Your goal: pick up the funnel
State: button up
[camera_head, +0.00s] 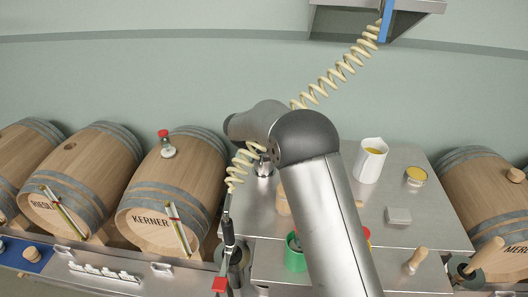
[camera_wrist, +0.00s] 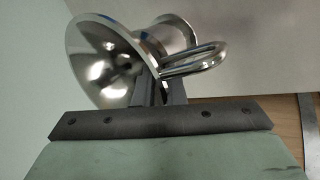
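The funnel (camera_wrist: 103,62) is shiny steel, with a wide cone and a loop handle (camera_wrist: 205,60); it fills the upper left and middle of the wrist view. My gripper (camera_wrist: 158,88) has its two dark fingers close together at the funnel, where the handle meets the body. The fingers look shut on it, with only a narrow gap between them; the exact contact is partly hidden. In the head view a small shiny metal piece (camera_head: 264,168) shows beside my arm, probably the funnel. My fingers cannot be made out there.
The steel counter (camera_head: 405,235) carries a white pitcher (camera_head: 370,160), a yellow-filled cup (camera_head: 416,175), a grey block (camera_head: 398,215) and a green container (camera_head: 294,254). A coiled hose (camera_head: 330,82) hangs close to my arm.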

grip_shut()
notch_tip(320, 180, up, 10)
jog(key=shift+r+b, duration=0.1)
jog(key=shift+b, duration=1)
